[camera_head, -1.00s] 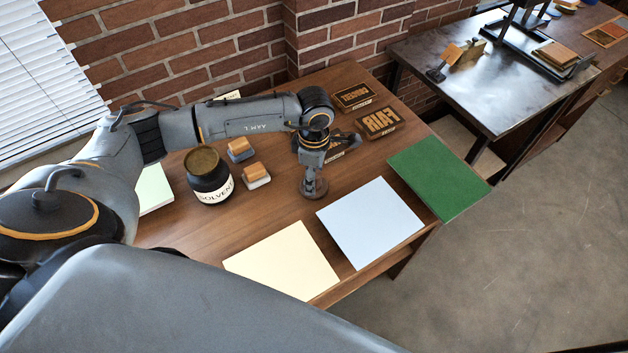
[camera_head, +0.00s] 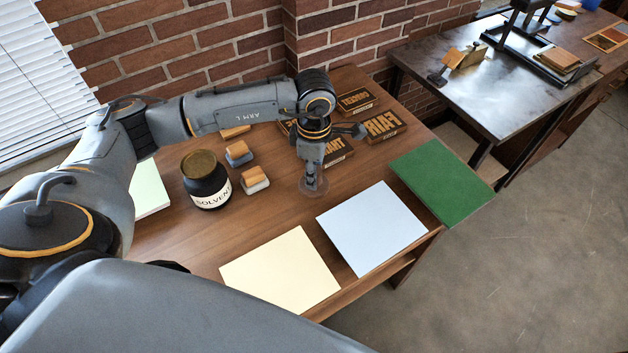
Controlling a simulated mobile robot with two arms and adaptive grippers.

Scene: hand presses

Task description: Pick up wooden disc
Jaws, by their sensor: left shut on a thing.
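My left gripper (camera_head: 312,172) points straight down over the wooden table. It is shut on the upper part of a small round disc (camera_head: 314,188). My right gripper is out of view.
Carved type blocks (camera_head: 382,125) lie behind the gripper, close to it. A solvent jar (camera_head: 206,181) and stampers (camera_head: 254,180) stand left. Pale blue (camera_head: 371,229), cream (camera_head: 280,271) and green (camera_head: 441,182) sheets lie in front and right. A metal table (camera_head: 500,75) stands beyond.

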